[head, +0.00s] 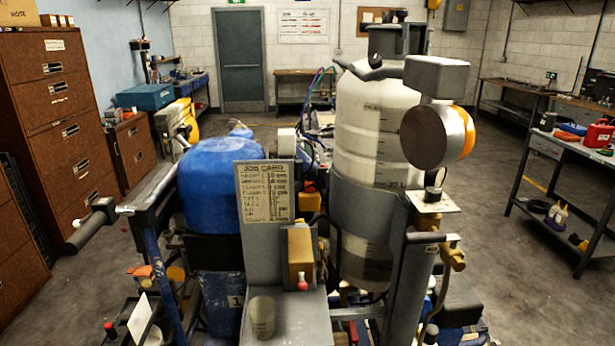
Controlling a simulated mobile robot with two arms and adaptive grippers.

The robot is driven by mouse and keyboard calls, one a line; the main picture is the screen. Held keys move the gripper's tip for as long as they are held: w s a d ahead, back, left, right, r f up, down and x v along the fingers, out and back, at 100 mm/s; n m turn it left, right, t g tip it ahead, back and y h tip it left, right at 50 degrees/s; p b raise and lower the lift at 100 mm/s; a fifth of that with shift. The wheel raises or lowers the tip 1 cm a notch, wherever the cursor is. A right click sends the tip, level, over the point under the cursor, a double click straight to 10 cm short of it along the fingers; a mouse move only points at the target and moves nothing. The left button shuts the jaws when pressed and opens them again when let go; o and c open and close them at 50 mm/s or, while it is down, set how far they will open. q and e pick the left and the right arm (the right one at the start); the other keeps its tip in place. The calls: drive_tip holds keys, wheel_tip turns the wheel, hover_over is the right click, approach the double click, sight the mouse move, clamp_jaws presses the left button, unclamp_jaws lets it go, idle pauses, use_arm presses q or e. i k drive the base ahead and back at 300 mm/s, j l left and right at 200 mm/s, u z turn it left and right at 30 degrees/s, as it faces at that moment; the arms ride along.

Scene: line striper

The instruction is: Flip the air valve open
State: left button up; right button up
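The line striper stands in the middle of the head view, with a blue tank (222,185) on the left and a tall translucent tank (375,130) on the right. Brass-coloured fittings (453,257) sit on the right side of its frame, below a small plate (432,203). A red-tipped part (303,281) shows at the front, by a tan block (300,250). I cannot tell for sure which part is the air valve or how its lever stands. Neither of my grippers is in view.
A job card (264,191) stands upright at the machine's front. A handle with a dark grip (92,226) sticks out left. A grey box (436,76) and round gauge-like part (432,137) stand high on the right. Brown cabinets (55,130) line the left; a workbench (570,150) stands right.

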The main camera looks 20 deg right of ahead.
sight(427, 237)
drive_tip(key=z, duration=1.25)
